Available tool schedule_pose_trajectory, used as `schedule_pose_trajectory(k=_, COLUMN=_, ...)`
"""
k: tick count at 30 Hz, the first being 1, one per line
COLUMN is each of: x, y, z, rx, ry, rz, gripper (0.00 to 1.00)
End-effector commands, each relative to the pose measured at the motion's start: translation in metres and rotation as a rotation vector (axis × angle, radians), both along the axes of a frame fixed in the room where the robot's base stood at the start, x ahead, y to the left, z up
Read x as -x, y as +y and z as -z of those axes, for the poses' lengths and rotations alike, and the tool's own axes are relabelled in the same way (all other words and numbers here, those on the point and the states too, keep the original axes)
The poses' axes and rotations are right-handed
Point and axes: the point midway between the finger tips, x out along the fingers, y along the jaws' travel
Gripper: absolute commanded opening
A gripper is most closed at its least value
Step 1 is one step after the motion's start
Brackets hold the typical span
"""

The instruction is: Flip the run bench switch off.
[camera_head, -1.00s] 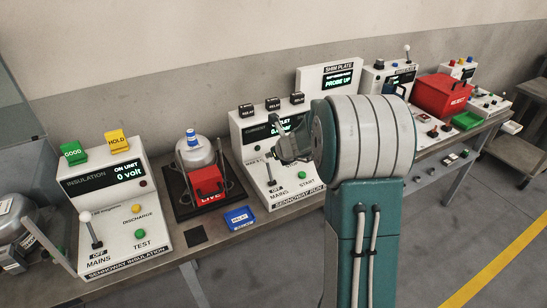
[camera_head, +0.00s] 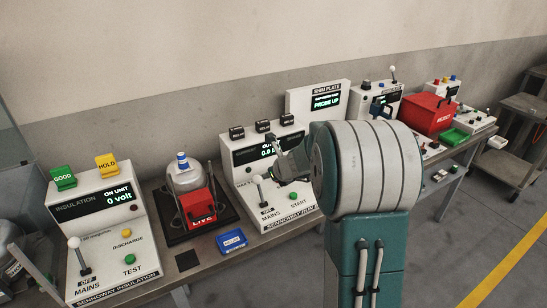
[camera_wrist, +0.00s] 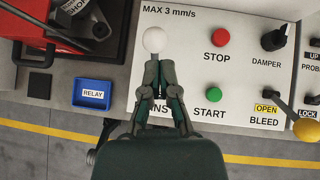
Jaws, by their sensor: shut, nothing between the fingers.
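The run bench (camera_head: 285,212) is a white sloped cabinet near the middle of the head view. Its MAINS switch is a lever with a white ball knob (camera_head: 257,180) at its left front; a small plate at its foot reads OFF. In the wrist view the knob (camera_wrist: 154,40) lies just beyond my fingertips (camera_wrist: 159,64). My gripper (camera_head: 280,158) is shut and empty, above and right of the knob in the head view. Whether it touches the lever cannot be told. My fingers partly cover the MAINS label in the wrist view.
A green START button (camera_wrist: 214,95) and a red STOP button (camera_wrist: 221,37) sit right of the lever. A blue RELAY tray (camera_head: 232,242) and a red LIVE box (camera_head: 198,210) stand to the left. The insulation unit (camera_head: 110,235) is further left.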

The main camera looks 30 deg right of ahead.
Motion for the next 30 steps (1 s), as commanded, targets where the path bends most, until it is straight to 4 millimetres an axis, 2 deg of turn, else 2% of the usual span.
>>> schedule_pose_trajectory(k=1, x=0.002, y=-0.002, z=-0.012, rx=0.004, ry=-0.006, rz=-0.001, gripper=0.0)
schedule_pose_trajectory(k=6, x=0.008, y=-0.006, z=-0.046, rx=0.004, ry=-0.006, rz=-0.001, gripper=0.0)
schedule_pose_trajectory(k=13, x=0.015, y=-0.011, z=-0.085, rx=0.002, ry=-0.002, rz=0.001, gripper=0.0)
schedule_pose_trajectory(k=19, x=0.018, y=-0.013, z=-0.097, rx=0.0, ry=0.0, rz=0.001, gripper=0.0)
schedule_pose_trajectory(k=30, x=0.018, y=-0.013, z=-0.098, rx=-0.001, ry=0.001, rz=0.001, gripper=0.0)
